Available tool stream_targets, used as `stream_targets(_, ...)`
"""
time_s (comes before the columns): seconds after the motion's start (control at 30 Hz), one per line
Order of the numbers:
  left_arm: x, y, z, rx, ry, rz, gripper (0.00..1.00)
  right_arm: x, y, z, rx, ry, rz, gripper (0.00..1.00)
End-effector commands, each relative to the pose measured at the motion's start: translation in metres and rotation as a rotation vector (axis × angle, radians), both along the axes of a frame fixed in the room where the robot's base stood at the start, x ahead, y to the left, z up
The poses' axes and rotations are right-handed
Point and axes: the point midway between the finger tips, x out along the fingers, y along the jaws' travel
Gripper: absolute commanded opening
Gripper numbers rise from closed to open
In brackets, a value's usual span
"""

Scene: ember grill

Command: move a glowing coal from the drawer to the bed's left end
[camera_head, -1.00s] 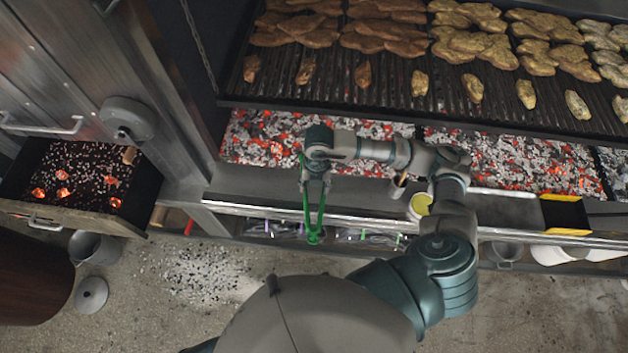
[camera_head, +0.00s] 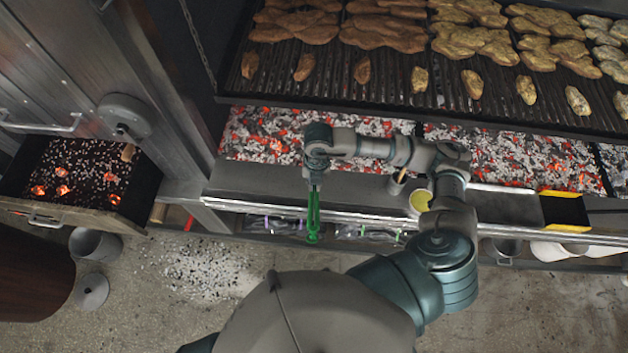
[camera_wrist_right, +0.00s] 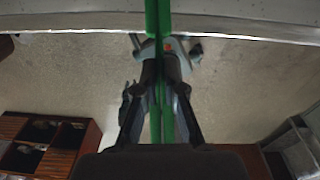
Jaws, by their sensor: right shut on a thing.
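Several glowing coals (camera_head: 62,189) lie on dark, ash-speckled material in the open drawer (camera_head: 85,216) at the left. The coal bed (camera_head: 260,135) runs under the grill; its left end shows grey and red coals. My right gripper (camera_head: 314,182) is shut on green tongs (camera_head: 313,222) at the bed's front ledge. The tongs' arms are pressed together, and their joined end points toward me. They also show in the right wrist view (camera_wrist_right: 152,20), between my fingers. My left gripper is not in view.
The grill grate (camera_head: 440,95) with meat overhangs the bed. A grey bucket (camera_head: 95,244) and a lid (camera_head: 92,291) are on the floor below the drawer.

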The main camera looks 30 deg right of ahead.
Motion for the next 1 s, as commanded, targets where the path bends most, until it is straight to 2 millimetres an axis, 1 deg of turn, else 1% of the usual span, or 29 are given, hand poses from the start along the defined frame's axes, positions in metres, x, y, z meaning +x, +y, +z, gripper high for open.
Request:
stream_targets(0.1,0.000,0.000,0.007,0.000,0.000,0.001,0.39,-0.016,0.008,0.006,0.001,0.002,0.004,0.00)
stream_targets(0.5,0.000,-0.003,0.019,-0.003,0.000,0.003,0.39,-0.066,0.036,0.018,0.001,0.001,0.003,0.00)
stream_targets(0.63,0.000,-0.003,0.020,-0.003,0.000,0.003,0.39,-0.073,0.039,0.020,-0.001,0.000,0.001,0.00)
stream_targets(1.0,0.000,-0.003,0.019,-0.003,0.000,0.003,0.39,-0.074,0.038,0.019,0.000,0.000,0.000,0.00)
